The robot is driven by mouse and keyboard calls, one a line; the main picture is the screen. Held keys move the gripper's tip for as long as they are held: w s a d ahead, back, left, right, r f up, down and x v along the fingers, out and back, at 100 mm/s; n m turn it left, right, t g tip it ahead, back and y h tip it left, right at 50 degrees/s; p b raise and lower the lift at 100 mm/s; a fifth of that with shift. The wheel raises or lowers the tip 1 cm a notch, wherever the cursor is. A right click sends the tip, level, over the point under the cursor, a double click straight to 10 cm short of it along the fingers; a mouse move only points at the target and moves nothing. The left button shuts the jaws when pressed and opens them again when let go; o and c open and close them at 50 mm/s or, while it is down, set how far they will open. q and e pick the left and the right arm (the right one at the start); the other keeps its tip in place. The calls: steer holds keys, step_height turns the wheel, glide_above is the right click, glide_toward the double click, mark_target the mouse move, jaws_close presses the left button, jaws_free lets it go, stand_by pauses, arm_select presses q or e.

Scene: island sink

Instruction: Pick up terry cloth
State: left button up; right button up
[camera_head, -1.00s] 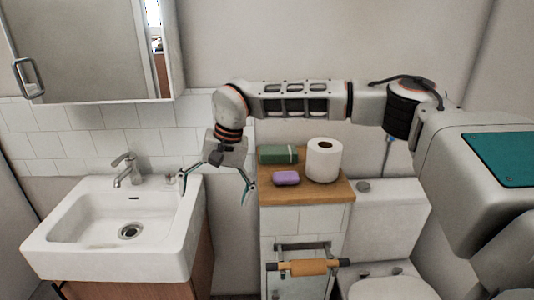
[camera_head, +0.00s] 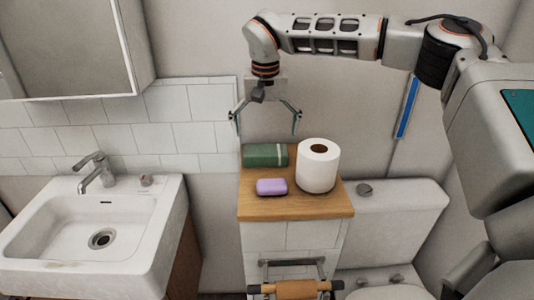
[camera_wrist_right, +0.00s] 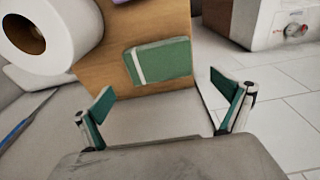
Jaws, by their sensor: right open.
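The terry cloth looks to be the green folded cloth with a pale stripe (camera_head: 265,155), lying at the back left of the wooden cabinet top (camera_head: 318,206). In the right wrist view the cloth (camera_wrist_right: 160,61) is ahead of the fingers, near the edge of the wood. My right gripper (camera_head: 266,118) is open and empty, above the cloth, with its fingers spread wide and pointing down. Its two fingers also show in the right wrist view (camera_wrist_right: 168,108), apart from the cloth. My left gripper is not in view.
A toilet paper roll (camera_head: 317,168) stands right of the cloth. A purple soap bar (camera_head: 271,187) lies in front of it. A white sink (camera_head: 145,235) is at left, a toilet tank (camera_head: 405,215) at right. A tiled wall (camera_head: 200,135) is behind.

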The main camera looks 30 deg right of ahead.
mark_target(266, 150)
steer(key=f, duration=0.3)
steer(key=f+b, duration=0.1)
steer(key=f, duration=0.2)
steer(key=shift+w+d+f, duration=0.1)
steer(key=shift+w+f, duration=0.1)
steer(key=shift+f, duration=0.1)
steer(key=shift+r, duration=0.1)
steer(key=c, duration=0.9)
